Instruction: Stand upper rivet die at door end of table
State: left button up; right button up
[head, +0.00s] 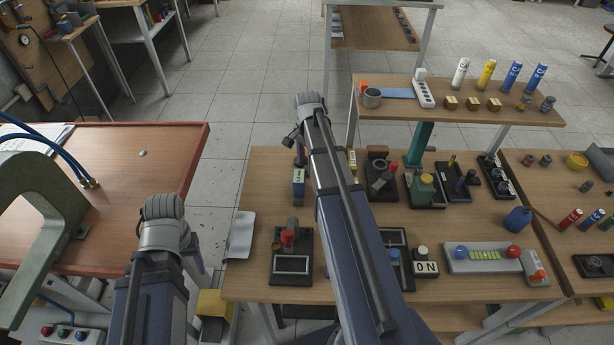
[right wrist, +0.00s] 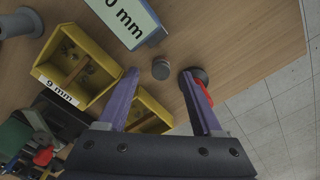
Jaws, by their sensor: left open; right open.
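A short dark grey cylinder (right wrist: 161,69), which looks like the upper rivet die, stands on the wooden table between and beyond my right gripper's tips. My right gripper (right wrist: 161,75) is open, with its two purple fingers apart and nothing held. A round black piece with a red part (right wrist: 198,77) is close by its right finger.
Yellow bins (right wrist: 73,92), one labelled 9 mm, and a blue-edged mm sign (right wrist: 127,20) stand near the die. The red-edged table (head: 150,165) has free room.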

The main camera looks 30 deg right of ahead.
aim_at(307, 168)
notch_tip(307, 168, down, 4)
jog(key=b, duration=0.2)
jog(key=shift+a+r+b, duration=0.1)
jog(key=shift+r+b, duration=0.05)
jog(key=shift+b, duration=0.25)
jog(key=shift+r, duration=0.1)
jog(key=shift+c, duration=0.4)
grip_shut()
